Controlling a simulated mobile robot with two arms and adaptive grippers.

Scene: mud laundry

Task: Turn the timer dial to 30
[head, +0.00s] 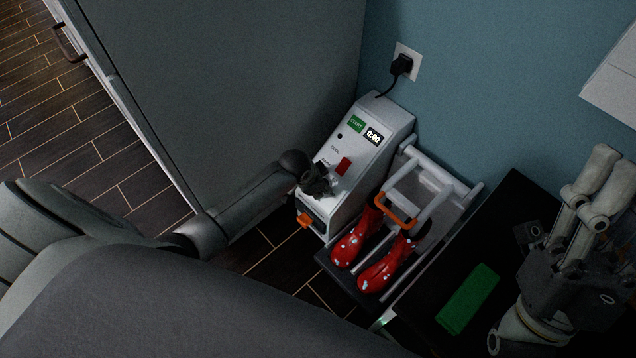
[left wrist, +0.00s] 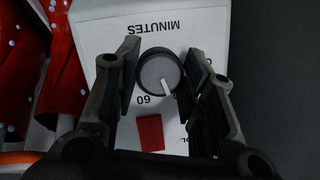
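The timer dial (left wrist: 160,72) is a round grey knob with a dark rim and a white pointer on a white panel. The panel reads MINUTES, upside down in the left wrist view. The pointer aims down the picture, just right of the printed 60. My left gripper (left wrist: 163,88) is open, with one finger on each side of the dial; I cannot tell whether they touch it. In the head view my left gripper (head: 317,182) hides the dial on the white machine (head: 376,112). Its display (head: 374,136) reads 0:00. My right gripper (head: 600,185) is at the right edge, away from the machine.
A red switch (head: 343,166) and a green START button (head: 356,123) are on the machine. A rack (head: 436,178) with red spotted boots (head: 380,268) stands right beside it. A green block (head: 468,299) lies on a dark surface. A grey panel (head: 230,80) stands at the left.

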